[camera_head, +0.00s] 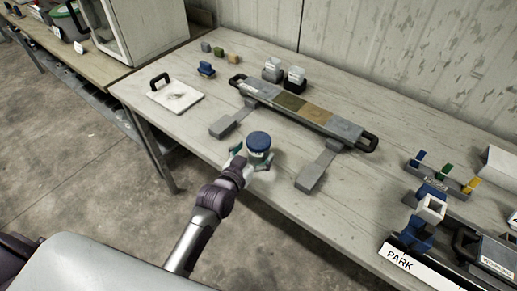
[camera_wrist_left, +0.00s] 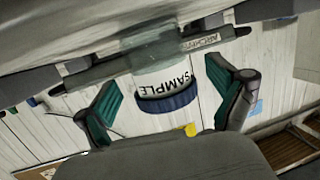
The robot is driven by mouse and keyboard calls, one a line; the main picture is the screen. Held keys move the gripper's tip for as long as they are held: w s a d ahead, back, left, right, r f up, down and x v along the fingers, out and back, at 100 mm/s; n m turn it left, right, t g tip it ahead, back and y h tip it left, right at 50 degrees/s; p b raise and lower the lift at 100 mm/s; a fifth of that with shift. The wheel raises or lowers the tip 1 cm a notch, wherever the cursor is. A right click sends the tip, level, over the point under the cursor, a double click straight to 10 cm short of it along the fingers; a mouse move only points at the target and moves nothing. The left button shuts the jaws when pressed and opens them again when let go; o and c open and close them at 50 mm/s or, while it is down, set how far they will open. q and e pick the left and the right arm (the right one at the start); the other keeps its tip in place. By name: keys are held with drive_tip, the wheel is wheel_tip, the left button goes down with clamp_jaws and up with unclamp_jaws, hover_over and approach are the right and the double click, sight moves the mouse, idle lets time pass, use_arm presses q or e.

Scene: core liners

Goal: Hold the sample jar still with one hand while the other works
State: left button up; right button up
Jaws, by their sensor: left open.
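The sample jar (camera_head: 259,143) stands on the table near its front edge, with a blue lid on top. In the left wrist view the jar (camera_wrist_left: 162,80) shows upside down, with a white label reading SAMPLE. My left gripper (camera_head: 252,157) is at the jar, its green-padded fingers open. In the left wrist view one finger of the left gripper (camera_wrist_left: 163,97) is on each side of the jar, with visible gaps. The right gripper is not in view.
A long core tray (camera_head: 345,131) with dark handles lies behind the jar, on grey supports (camera_head: 310,176). A white board (camera_head: 175,95) with a handle lies at left. Small blocks (camera_head: 219,52) sit behind. A PARK holder (camera_head: 398,258) and coloured clips (camera_head: 443,171) stand at right.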

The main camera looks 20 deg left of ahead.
use_arm(q)
drive_tip(key=x, duration=0.3)
drive_tip(key=shift+s, duration=0.1)
drive_tip(key=c, duration=1.3)
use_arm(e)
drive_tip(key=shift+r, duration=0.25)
use_arm(q)
drive_tip(key=shift+r, duration=0.15)
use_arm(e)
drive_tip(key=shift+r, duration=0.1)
